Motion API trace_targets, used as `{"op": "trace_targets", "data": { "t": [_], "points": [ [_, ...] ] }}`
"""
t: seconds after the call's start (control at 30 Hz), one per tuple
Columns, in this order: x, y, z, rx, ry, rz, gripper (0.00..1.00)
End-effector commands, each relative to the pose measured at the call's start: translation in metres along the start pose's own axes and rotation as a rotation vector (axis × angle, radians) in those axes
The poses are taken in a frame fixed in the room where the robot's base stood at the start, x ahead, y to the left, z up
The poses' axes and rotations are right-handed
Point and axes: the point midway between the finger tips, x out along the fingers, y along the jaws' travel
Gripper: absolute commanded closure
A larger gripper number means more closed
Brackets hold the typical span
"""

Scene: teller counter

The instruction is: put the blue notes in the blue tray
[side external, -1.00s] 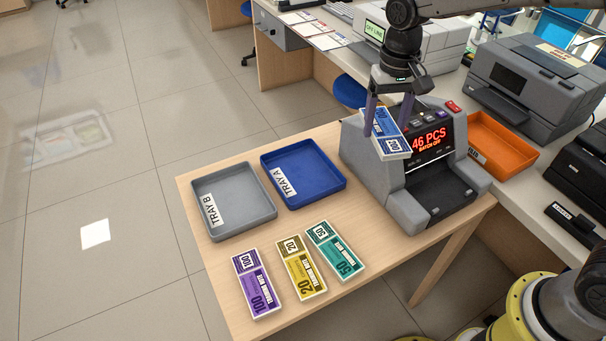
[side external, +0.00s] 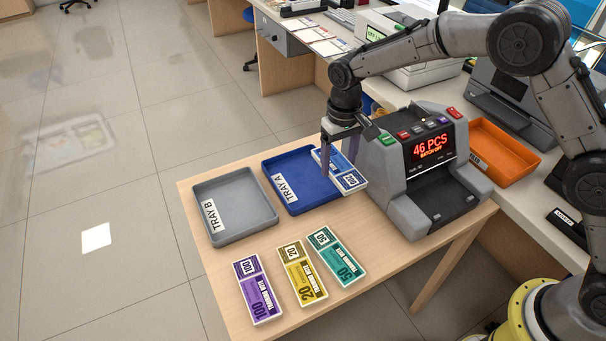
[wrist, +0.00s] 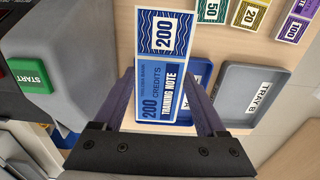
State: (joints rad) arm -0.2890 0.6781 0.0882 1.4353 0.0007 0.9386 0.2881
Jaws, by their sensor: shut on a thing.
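My gripper (side external: 341,150) is shut on the blue notes (side external: 349,181), a bundle marked 200. It holds them above the right side of the blue tray (side external: 296,205), labelled TRAY A, with one end of the bundle reaching past the tray's right rim. How high they are above the tray is hard to tell. In the wrist view the blue notes (wrist: 162,75) lie between the two fingers, and the blue tray (wrist: 200,72) is partly hidden behind them.
A grey tray (side external: 238,235), TRAY B, stands left of the blue tray. Purple notes (side external: 258,290), yellow notes (side external: 302,273) and green notes (side external: 336,256) lie in front. The counting machine (side external: 408,205) stands close on the right, an orange tray (side external: 503,183) beyond it.

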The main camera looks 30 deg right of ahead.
Motion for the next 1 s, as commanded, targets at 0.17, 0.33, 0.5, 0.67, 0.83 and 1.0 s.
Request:
{"op": "trace_targets", "data": {
  "t": [0.17, 0.33, 0.5, 0.67, 0.83, 1.0],
  "points": [
    [0.016, -0.009, -0.032, 0.0, -0.001, 0.0, 0.9],
    [0.028, -0.017, -0.059, 0.001, -0.001, 0.0, 0.9],
    [0.052, -0.023, -0.079, 0.001, -0.003, 0.001, 0.9],
    [0.072, -0.028, -0.096, 0.001, -0.002, 0.001, 0.9],
    [0.082, -0.031, -0.105, 0.001, 0.0, 0.0, 0.9],
    [0.087, -0.032, -0.109, 0.001, -0.001, 0.0, 0.9]
  ]
}}
